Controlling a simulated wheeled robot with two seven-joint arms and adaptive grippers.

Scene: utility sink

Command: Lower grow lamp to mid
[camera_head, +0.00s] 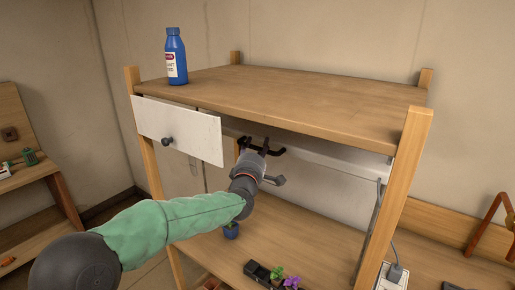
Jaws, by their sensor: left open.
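The grow lamp (335,158) looks like a long pale bar under the top shelf of the wooden rack, running to the right post. My left gripper (261,147) is open, with its dark fingers just below the shelf's front edge, at the left part of the lamp. I cannot tell whether the fingers touch the lamp. The gripper and the shelf hide part of the lamp. My right gripper is not in view.
A blue bottle (175,57) stands on the top shelf (290,95). A white drawer front (178,130) with a dark knob hangs left of my gripper. Small potted plants (278,277) stand on the lower shelf. A cord runs down the right post (397,190) to a socket.

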